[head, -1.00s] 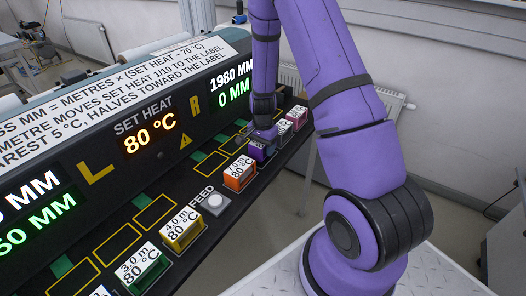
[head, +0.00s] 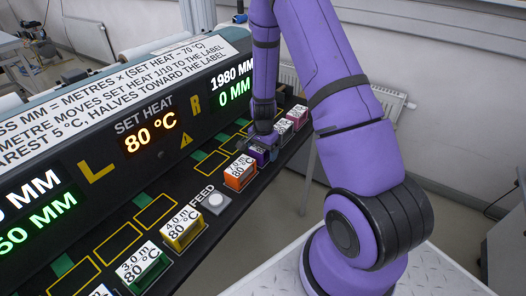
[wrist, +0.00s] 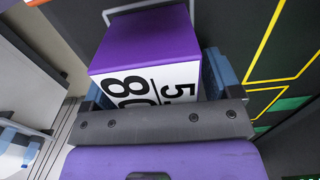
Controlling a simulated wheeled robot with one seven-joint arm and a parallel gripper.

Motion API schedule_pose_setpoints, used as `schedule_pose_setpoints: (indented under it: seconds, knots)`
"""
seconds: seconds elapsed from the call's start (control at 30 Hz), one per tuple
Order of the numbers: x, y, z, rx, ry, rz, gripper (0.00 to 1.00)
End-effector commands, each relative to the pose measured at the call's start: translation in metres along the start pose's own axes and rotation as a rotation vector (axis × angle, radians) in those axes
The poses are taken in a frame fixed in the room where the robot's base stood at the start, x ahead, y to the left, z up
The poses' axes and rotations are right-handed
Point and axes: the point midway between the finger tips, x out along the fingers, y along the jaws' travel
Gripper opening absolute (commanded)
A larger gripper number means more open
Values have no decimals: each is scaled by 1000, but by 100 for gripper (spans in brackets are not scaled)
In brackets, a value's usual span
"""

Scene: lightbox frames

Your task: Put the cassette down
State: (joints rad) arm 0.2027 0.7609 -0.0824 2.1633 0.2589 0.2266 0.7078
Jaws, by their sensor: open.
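The purple cassette (head: 259,155) with a white label stands in the row at the near edge of the dark console, just beyond an orange cassette. In the wrist view the purple cassette (wrist: 145,50) fills the upper middle, its label partly cut off by my gripper body. My gripper (wrist: 158,85) is open, with a blue-grey finger on each side of the cassette. In the head view my gripper (head: 263,140) is small and partly merges with the cassette. Whether the fingers touch it cannot be told.
A yellow cassette (head: 183,229) and green cassette (head: 143,266) stand nearer, past the FEED button (head: 215,201). Outlined slots (head: 155,211) behind the row are empty.

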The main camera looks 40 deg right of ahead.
Motion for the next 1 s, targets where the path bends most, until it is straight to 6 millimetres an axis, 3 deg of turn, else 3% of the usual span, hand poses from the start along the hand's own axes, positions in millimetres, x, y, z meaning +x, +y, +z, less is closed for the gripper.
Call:
schedule_pose_setpoints:
  seconds: [0.17, 0.6, 1.0]
  knots:
    - [-17, -1, 0, -1, 3, -3, 84]
    - [-95, 0, 0, 0, 3, -3, 84]
    - [-137, -1, 5, -29, 2, -16, 84]
